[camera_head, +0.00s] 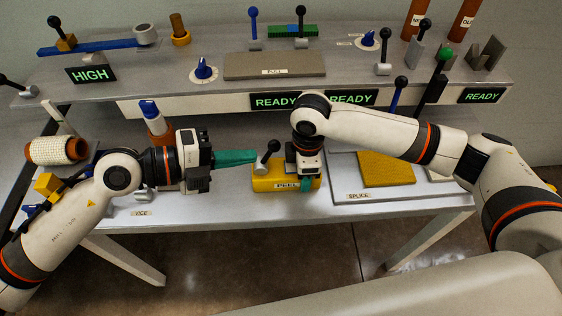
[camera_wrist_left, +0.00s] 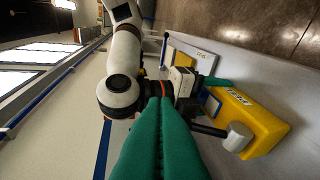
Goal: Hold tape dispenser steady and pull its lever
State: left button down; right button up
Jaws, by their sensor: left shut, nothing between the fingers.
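The tape dispenser is a yellow block (camera_head: 264,184) labelled PEEL on the bench front; it also shows in the left wrist view (camera_wrist_left: 262,126). Its lever (camera_head: 265,155), a black rod with a ball knob on a grey pivot, rises at its left end. In the left wrist view the lever's grey pivot (camera_wrist_left: 238,137) shows, while my green finger hides the knob. My left gripper (camera_head: 254,157) is shut and empty, its fingertips close beside the lever; contact is unclear. My right gripper (camera_head: 306,184) points down at the dispenser's right part, with one green finger before its front face; its grip is unclear.
A SPLICE board with a yellow pad (camera_head: 386,167) lies right of the dispenser. A blue-topped bottle (camera_head: 153,118) stands behind my left forearm. The raised shelf (camera_head: 220,98) behind carries several levers, knobs and lit READY signs. The front bench edge is close below the dispenser.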

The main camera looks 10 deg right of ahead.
pick_arm(q)
notch_tip(320, 180, up, 6)
jog(key=s+d+t+h, duration=0.3)
jog(key=t+h, duration=0.2)
jog(key=t, duration=0.1)
jog(key=n+t, duration=0.1)
jog(key=t, duration=0.1)
jog(key=n+t+y, duration=0.2)
jog(key=n+y, duration=0.1)
jog(key=y, duration=0.8)
send_near(269, 155)
jog(key=shift+s+d+f, duration=0.15)
jog(key=shift+s+f, duration=0.05)
jog(key=shift+s, duration=0.4)
jog(key=shift+s+d+f, duration=0.15)
jog(key=shift+s, duration=0.4)
jog(key=shift+t+h, duration=0.3)
jog(key=x, duration=1)
